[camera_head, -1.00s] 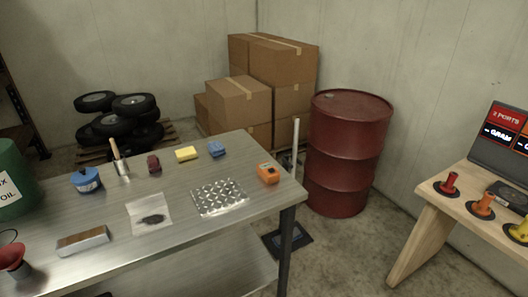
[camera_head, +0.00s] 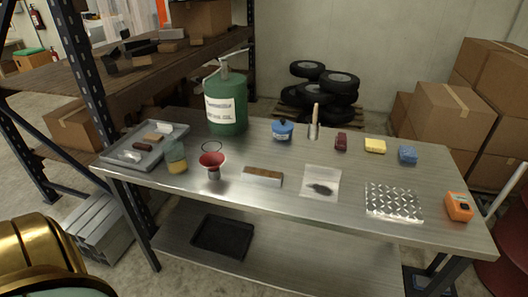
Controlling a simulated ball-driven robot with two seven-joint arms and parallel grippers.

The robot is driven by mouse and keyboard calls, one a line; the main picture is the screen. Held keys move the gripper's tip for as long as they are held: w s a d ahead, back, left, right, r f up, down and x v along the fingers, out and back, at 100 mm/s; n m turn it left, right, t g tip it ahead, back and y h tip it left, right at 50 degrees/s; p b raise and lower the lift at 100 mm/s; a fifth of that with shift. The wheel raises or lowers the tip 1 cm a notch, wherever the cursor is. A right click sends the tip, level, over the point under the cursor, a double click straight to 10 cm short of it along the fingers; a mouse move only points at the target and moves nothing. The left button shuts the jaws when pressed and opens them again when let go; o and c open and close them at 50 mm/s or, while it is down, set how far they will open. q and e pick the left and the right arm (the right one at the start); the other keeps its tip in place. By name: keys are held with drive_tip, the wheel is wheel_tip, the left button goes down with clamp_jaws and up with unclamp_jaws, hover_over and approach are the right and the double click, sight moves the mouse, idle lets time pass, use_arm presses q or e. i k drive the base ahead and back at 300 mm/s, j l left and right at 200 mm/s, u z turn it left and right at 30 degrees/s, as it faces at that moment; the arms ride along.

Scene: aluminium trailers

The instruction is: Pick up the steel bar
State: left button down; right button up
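No piece is plainly the steel bar. A short bar-shaped block (camera_head: 262,178) with a brown top and a pale metallic front lies near the front edge of the metal workbench (camera_head: 240,200). Several long grey metal profiles (camera_head: 98,228) lie stacked on the floor at the left, below the shelving. Several dark and brown blocks (camera_head: 128,64) lie on the rack's shelf at the upper left. I cannot tell which of these is meant. Neither of my grippers is in view.
Rack posts (camera_head: 80,75) stand at the left. An unidentified brass-coloured rounded form (camera_head: 38,255) fills the lower left corner.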

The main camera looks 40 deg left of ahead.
sight(273, 177)
drive_tip(key=u, duration=1.2)
